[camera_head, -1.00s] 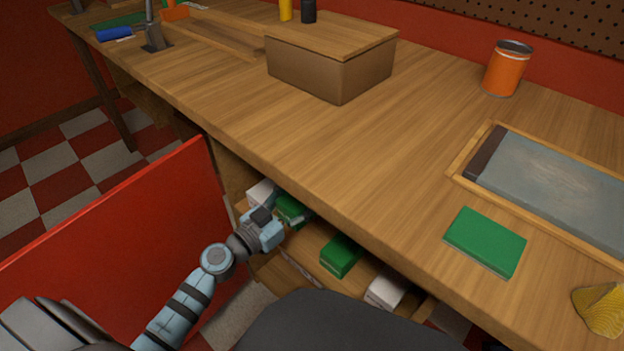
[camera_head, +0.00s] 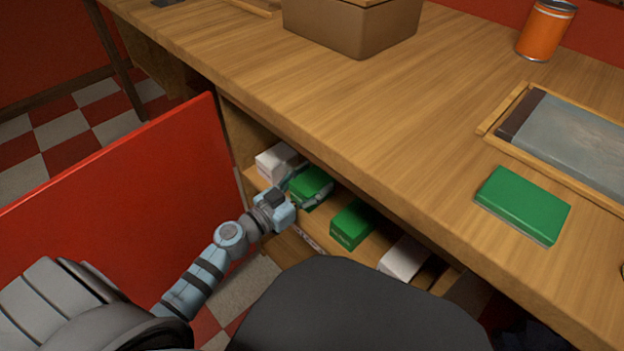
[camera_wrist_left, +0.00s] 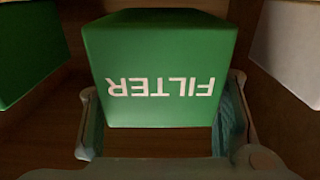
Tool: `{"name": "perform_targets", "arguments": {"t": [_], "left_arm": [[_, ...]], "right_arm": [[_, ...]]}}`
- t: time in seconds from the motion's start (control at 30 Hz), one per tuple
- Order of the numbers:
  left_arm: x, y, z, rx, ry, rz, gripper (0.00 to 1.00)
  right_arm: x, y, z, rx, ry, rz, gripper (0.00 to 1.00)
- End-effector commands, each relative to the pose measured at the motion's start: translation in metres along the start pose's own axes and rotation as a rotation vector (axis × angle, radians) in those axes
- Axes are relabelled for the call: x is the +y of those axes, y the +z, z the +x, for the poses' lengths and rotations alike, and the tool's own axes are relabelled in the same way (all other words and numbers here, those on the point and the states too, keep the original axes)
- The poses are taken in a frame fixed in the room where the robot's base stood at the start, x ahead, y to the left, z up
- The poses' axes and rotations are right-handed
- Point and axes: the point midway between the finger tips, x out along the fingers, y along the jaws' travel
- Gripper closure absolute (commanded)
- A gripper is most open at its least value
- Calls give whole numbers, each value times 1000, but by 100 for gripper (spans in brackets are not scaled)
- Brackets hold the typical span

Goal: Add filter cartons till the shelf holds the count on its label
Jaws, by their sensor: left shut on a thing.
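A green filter carton (camera_head: 310,184) stands on the shelf under the bench. My left gripper (camera_head: 304,194) is shut on it, a finger on each side. In the left wrist view the held carton (camera_wrist_left: 158,65) shows the word FILTER upside down. Another green carton (camera_head: 352,226) stands to its right on the shelf (camera_head: 380,243). It is at the left of the wrist view (camera_wrist_left: 25,50). A pale label (camera_head: 307,238) is on the shelf's front edge, too small to read. My right gripper is not in view.
A white box (camera_head: 277,162) stands left of the held carton, another white box (camera_head: 404,258) right of the green ones. A red panel (camera_head: 130,190) stands left of the opening. The bench top (camera_head: 330,110) overhangs the shelf. A flat green box (camera_head: 523,205) lies on top.

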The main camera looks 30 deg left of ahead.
Motion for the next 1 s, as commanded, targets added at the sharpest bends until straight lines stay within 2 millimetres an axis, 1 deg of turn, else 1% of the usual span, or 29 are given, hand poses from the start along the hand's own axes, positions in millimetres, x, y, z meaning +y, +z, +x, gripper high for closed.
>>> {"name": "perform_targets", "arguments": {"t": [0.37, 0.9, 0.93, 1.0], "left_arm": [[0, 0, 0, 1, 0, 0, 80], [0, 11, 0, -1, 2, 0, 80], [0, 11, 0, -1, 2, 0, 44], [0, 11, 0, -1, 2, 0, 33]], "right_arm": [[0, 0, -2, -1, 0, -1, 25], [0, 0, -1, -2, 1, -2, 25], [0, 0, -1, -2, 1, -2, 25], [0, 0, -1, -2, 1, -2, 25]]}}
